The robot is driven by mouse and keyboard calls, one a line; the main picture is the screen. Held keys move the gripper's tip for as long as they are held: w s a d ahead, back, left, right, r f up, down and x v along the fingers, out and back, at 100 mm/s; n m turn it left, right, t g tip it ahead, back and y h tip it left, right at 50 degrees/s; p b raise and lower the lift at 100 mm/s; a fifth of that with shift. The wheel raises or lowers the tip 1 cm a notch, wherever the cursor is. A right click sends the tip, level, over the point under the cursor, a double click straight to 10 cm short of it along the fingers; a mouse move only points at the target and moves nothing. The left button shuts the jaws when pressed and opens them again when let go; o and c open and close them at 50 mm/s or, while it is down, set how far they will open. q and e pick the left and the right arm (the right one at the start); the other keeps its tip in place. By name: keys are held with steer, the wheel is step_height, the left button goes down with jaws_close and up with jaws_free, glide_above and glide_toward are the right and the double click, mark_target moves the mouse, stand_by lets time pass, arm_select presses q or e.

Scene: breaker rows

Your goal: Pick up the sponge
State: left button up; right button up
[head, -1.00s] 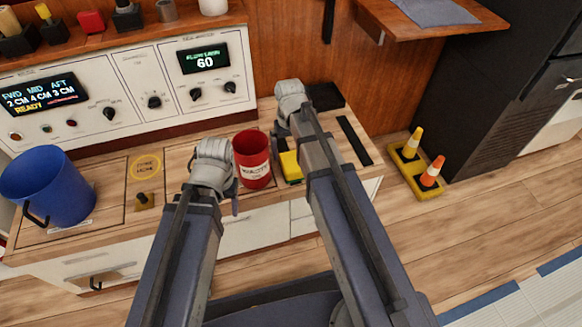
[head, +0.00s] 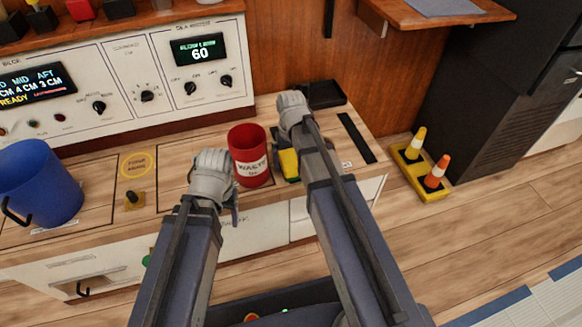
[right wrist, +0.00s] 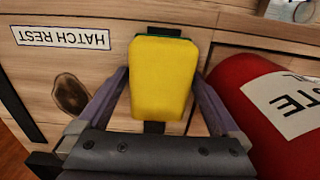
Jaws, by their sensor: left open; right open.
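The sponge (head: 289,163) is yellow with a dark green layer and lies on the wooden counter, partly hidden by my right arm in the head view. In the right wrist view the sponge (right wrist: 163,76) sits between the two spread fingers of my right gripper (right wrist: 160,95), which is open. I cannot tell whether the fingers touch it. In the head view my right gripper (head: 283,140) is mostly hidden by its wrist. My left gripper (head: 233,200) is open and empty, at the counter's front left of the red bin, its fingers mostly hidden.
A red waste bin (head: 249,158) stands close left of the sponge. A blue bucket (head: 40,183) and a small black-knobbed lever (head: 133,198) are further left. A black tray (head: 322,95) and a black strip (head: 356,137) lie behind and right. Small cones (head: 436,171) stand on the floor.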

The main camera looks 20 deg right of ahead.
mark_target(291, 158)
steer(key=shift+c, duration=0.3)
steer(key=c, duration=1.1)
steer(key=shift+r, duration=0.2)
step_height(291, 158, up, 10)
steer(key=p, duration=1)
steer(key=shift+f, duration=0.1)
